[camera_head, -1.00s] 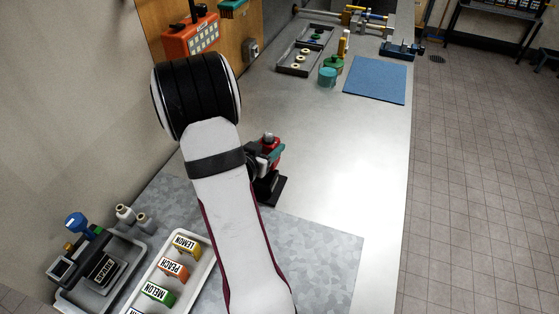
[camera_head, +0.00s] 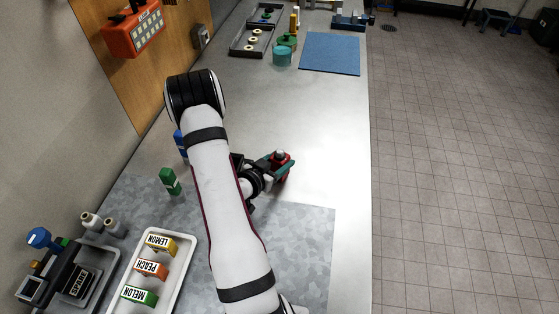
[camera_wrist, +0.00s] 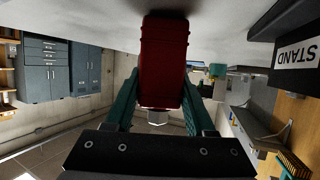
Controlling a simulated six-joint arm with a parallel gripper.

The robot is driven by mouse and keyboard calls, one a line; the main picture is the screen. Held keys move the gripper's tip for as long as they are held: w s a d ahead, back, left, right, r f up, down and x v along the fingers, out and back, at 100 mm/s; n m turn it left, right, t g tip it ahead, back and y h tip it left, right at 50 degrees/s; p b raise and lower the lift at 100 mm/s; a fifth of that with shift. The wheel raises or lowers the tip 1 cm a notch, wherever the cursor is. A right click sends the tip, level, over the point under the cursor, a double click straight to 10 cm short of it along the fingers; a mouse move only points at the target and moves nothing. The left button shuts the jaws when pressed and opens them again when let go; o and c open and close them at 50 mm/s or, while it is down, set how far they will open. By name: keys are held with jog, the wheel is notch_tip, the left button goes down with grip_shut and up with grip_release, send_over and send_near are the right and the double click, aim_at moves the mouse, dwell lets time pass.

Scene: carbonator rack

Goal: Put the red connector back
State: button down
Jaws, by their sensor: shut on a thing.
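My gripper (camera_head: 276,168) has teal fingers, shut on the red connector (camera_head: 283,157). It holds the connector over the bare metal bench, right of my arm and just beyond the grey patterned mat. In the wrist view the red connector (camera_wrist: 164,62) sits between the two teal fingers (camera_wrist: 160,105), with a pale tip toward the camera. Its far end is dark against the bench surface; I cannot tell whether it touches. A dark block labelled STAND (camera_wrist: 297,52) shows at the right of the wrist view. In the head view my arm probably hides it.
A green block (camera_head: 169,181) and a blue one (camera_head: 181,142) stand left of my arm. A white tray (camera_head: 186,262) holds labelled LEMON, PEACH and MELON blocks. A grey tray (camera_head: 106,281) with a SPARE block is farther left. The bench toward the blue mat (camera_head: 331,54) is clear.

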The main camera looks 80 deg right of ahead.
jog(key=shift+f, duration=0.15)
jog(key=shift+c, duration=1.2)
grip_release()
